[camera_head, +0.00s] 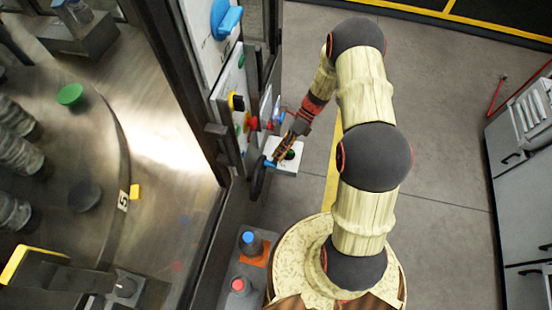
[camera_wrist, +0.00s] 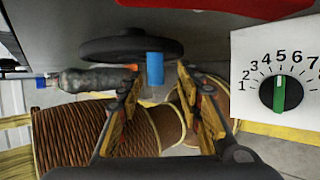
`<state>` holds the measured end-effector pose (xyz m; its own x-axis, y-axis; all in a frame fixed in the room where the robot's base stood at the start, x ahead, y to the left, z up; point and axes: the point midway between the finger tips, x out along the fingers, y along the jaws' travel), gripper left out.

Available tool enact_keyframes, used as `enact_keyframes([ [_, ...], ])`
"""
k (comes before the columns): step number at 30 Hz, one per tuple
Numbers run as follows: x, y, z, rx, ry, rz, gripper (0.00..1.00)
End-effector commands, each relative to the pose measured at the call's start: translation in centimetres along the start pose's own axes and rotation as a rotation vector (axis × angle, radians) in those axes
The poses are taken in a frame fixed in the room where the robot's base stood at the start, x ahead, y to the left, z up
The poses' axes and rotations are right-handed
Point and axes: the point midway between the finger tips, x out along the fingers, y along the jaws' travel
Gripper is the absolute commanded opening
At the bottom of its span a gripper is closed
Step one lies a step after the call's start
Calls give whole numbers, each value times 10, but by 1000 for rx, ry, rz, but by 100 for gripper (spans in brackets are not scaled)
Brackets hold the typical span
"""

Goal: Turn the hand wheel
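The hand wheel (camera_head: 257,178) is a dark disc on the front of the machine, seen nearly edge-on. In the wrist view the black wheel (camera_wrist: 118,48) is at the top, and its short blue handle (camera_wrist: 155,68) sticks out towards the camera. My gripper (camera_wrist: 158,84) is open, with one finger on each side of the blue handle and gaps visible on both sides. In the head view my gripper (camera_head: 275,161) is beside the wheel, and its fingertips are small and partly hidden. I cannot tell how deep the handle sits between the fingers.
A white box with a numbered dial and green pointer (camera_wrist: 280,94) stands close to the right of my gripper. The panel above holds a blue lever (camera_head: 226,19) and a red button (camera_head: 252,123). Blue (camera_head: 250,242) and red (camera_head: 239,285) controls sit below.

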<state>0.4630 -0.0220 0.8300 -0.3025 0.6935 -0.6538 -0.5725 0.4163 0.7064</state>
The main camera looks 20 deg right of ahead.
Motion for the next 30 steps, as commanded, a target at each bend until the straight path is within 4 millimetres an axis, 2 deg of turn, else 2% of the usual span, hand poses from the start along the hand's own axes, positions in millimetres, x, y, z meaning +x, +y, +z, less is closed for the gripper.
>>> enact_keyframes([
  [9,-66,-1,1,0,-2,-3,36],
  [15,-91,-1,0,-1,-1,-1,36],
  [20,-99,0,0,0,-1,0,36],
  [27,-99,0,0,0,0,0,36],
  [30,-99,0,0,-10,2,-2,31],
])
